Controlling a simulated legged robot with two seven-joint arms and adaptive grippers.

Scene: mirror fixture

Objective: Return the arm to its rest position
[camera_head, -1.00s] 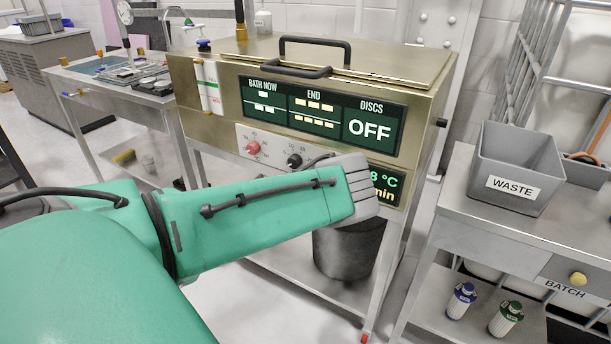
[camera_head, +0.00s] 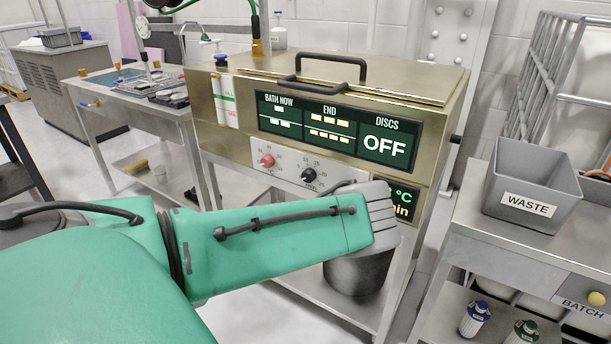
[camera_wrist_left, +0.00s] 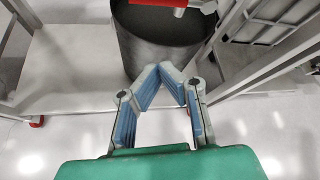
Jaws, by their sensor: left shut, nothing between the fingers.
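My left arm (camera_head: 270,245), green with a grey end section (camera_head: 372,212), reaches in from the left in the head view, in front of the brass-coloured bath machine (camera_head: 225,148). It covers part of the lower small display. My left gripper's fingers are hidden in the head view. In the left wrist view my left gripper (camera_wrist_left: 160,68) has its blue-padded fingers meeting at the tips, with nothing held. It points toward a dark round bin (camera_wrist_left: 158,38), with a gap of floor between. My right gripper is not in view.
The machine's panel reads OFF, above a red knob (camera_head: 267,161) and a black knob (camera_head: 308,175). A grey WASTE bin (camera_head: 525,182) stands on a steel table (camera_head: 490,225) at the right. Another bench (camera_head: 130,95) stands at the left. The dark bin (camera_head: 355,275) sits under the machine.

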